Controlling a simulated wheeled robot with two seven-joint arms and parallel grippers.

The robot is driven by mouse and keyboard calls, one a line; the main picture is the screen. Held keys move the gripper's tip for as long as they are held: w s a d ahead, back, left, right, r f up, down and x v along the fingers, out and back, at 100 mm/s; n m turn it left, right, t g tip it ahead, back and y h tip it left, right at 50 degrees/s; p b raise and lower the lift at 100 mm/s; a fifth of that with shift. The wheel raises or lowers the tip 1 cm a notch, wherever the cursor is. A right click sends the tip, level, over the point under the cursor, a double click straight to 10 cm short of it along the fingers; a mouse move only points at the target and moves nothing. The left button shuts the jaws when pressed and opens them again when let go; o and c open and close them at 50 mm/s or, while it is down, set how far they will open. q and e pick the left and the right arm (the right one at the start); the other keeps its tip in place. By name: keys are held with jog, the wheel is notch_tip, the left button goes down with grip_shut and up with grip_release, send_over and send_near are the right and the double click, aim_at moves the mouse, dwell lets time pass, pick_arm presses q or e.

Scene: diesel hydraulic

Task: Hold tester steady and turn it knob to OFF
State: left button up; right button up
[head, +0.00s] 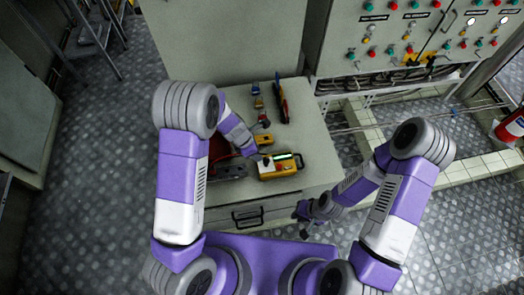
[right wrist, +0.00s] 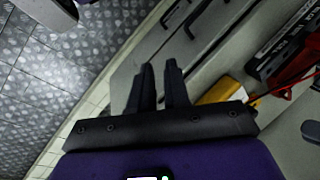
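The yellow tester (head: 281,170), with a pale display strip, lies on the cabinet top near its front edge. My left gripper (head: 254,152) is low over the cabinet top, just left of the tester. Its fingers are too small and hidden to show whether they are open or touch the tester. My right gripper (head: 303,213) is in front of the cabinet, lower right of the tester and apart from it. In the right wrist view its two black fingers (right wrist: 158,88) stand slightly apart with nothing between them. The knob is too small to make out.
A grey cabinet top (head: 312,150) carries a dark and red item (head: 230,168) left of the tester, a smaller yellow item (head: 264,139), and several hand tools further back. A drawer handle (head: 247,215) is on its front. A control panel (head: 390,40) stands behind right.

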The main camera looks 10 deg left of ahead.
jog(key=o, duration=0.6)
jog(key=w+m, duration=0.1)
jog(key=w+f+m, duration=0.1)
jog(key=w, duration=0.1)
jog(key=w+m, duration=0.1)
jog(key=w, duration=0.1)
jog(key=shift+w+d+f+m+h, duration=0.15)
jog(key=shift+w+d+m+h, duration=0.1)
jog(key=shift+d+m+h, duration=0.15)
jog(key=shift+o, duration=0.2)
jog(key=m+y, duration=0.1)
jog(key=m, duration=1)
send_near(280, 166)
jog(key=f, duration=0.2)
jog(key=shift+g, duration=0.4)
jog(key=shift+w+a+x, duration=0.1)
jog(key=shift+w+x, duration=0.05)
jog(key=shift+x, duration=1.05)
jog(key=shift+w+a+x, duration=0.1)
jog(key=shift+x, duration=1.1)
jog(key=shift+w+a+x, duration=0.1)
jog(key=shift+w+x, duration=0.05)
jog(key=shift+x, duration=1.05)
jog(key=shift+r, duration=0.1)
jog(key=shift+c, duration=0.4)
grip_shut()
